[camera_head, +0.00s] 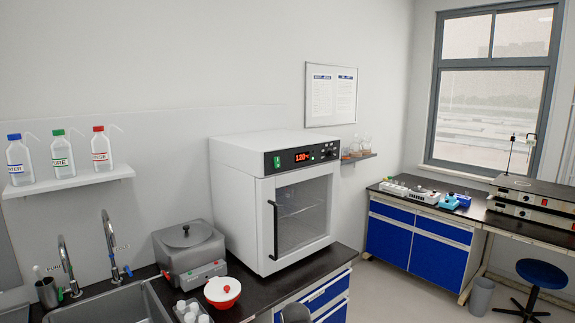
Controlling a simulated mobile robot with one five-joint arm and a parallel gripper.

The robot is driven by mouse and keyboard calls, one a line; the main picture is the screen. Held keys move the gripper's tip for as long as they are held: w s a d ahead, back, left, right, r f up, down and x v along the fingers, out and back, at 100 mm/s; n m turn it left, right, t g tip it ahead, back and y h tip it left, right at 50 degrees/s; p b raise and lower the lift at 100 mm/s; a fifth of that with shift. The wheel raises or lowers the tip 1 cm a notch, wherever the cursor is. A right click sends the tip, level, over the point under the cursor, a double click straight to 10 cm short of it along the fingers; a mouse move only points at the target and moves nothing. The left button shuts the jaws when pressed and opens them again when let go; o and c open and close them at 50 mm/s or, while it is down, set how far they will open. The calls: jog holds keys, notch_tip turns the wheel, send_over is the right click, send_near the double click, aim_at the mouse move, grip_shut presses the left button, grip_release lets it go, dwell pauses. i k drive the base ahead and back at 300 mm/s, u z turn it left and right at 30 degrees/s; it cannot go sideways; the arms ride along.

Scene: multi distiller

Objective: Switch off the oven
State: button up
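On the dark top panel a green switch (277,162) sits at the left end. A display (302,156) beside it glows red with digits, so the oven looks powered. Small knobs or buttons (325,152) are to the right. I see no gripper fingers; a dark rounded shape at the bottom edge may be part of my arm.
A grey water bath (188,250), a red-and-white bowl (222,291) and a rack of white-capped bottles (190,312) stand left of the oven. A sink (105,305) with taps is farther left. Open floor (410,290) lies to the right, before a blue-drawer bench (418,240).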

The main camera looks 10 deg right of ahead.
aim_at(277, 164)
jog(key=i, duration=0.3)
jog(key=z, duration=0.15)
jog(key=k, duration=0.5)
jog(key=u, duration=0.55)
jog(key=i, duration=0.9)
jog(key=u, duration=0.6)
